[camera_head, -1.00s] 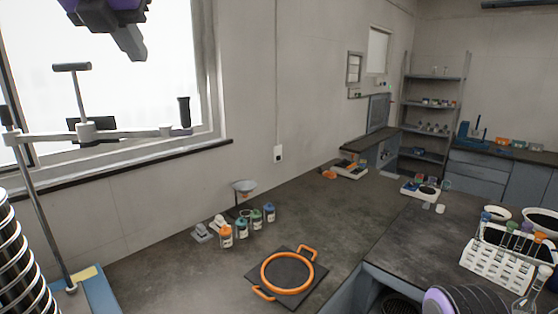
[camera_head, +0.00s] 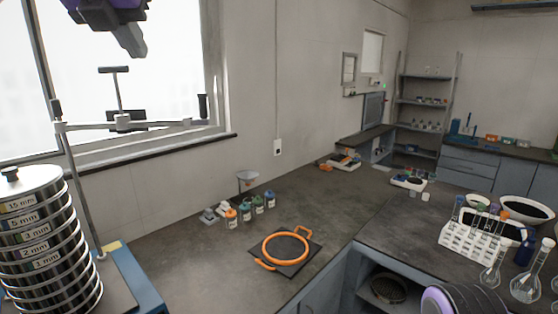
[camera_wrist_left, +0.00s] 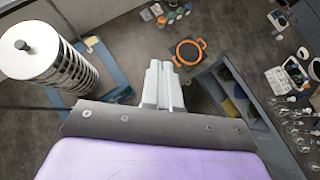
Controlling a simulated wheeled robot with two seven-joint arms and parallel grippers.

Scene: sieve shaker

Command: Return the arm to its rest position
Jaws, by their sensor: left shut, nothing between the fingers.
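My left gripper (camera_head: 130,40) hangs at the top left of the head view, in front of the window, high above the bench. In the left wrist view its two pale fingers (camera_wrist_left: 158,85) lie side by side, shut with nothing between them. The sieve stack (camera_head: 40,240) stands upright at the lower left, with labelled rings and a lid with a black knob. It also shows in the left wrist view (camera_wrist_left: 50,55), to the left of the fingers and apart from them. My right gripper cannot be made out; a purple and dark part shows at the bottom of the head view.
The shaker's clamp bar (camera_head: 125,122) and rod stand beside the stack on a blue base (camera_head: 135,280). An orange ring on a dark plate (camera_head: 287,248) lies on the bench, with several small jars (camera_head: 257,204) behind. A white tube rack (camera_head: 470,245) and flasks stand at right.

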